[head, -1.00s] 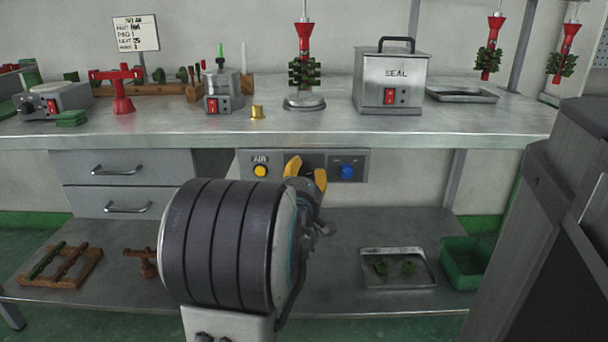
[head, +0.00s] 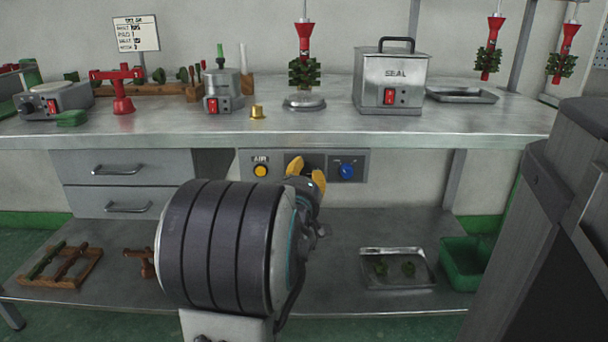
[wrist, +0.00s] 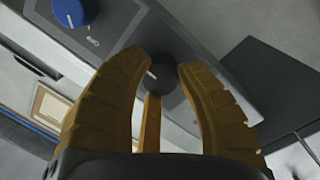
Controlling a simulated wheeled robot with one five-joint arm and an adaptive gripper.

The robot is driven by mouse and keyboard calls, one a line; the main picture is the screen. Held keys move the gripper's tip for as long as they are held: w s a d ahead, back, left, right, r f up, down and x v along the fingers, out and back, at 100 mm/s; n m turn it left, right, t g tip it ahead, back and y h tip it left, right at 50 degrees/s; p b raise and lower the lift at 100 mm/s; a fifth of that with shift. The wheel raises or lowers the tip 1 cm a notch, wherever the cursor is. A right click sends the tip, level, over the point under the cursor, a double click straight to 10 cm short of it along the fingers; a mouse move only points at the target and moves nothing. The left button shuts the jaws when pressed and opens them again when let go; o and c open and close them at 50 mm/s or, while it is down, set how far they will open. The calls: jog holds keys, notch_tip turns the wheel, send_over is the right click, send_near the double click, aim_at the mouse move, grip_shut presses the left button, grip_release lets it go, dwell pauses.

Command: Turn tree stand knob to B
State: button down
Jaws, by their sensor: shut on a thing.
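A dark round knob (wrist: 160,78) with a pale pointer mark sits on the grey control panel (head: 262,156) under the bench top. My gripper (head: 306,173) is at the middle of this panel, between the yellow AIR knob (head: 261,171) and the blue knob (head: 346,171). In the wrist view, my gripper's yellow fingers (wrist: 160,85) stand on both sides of the dark knob and are shut on it. The fingers hide the knob in the head view. I cannot read a label or a letter B beside it. The blue knob also shows in the wrist view (wrist: 74,10).
Drawers (head: 121,168) are left of the panel. The lower shelf holds a metal tray (head: 398,285) and a green bin (head: 455,272).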

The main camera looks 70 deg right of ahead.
jog(key=shift+f, duration=0.1)
jog(key=c, duration=0.8)
grip_release()
jog(key=shift+d, duration=0.1)
jog(key=v, duration=0.7)
jog(key=shift+a, duration=0.3)
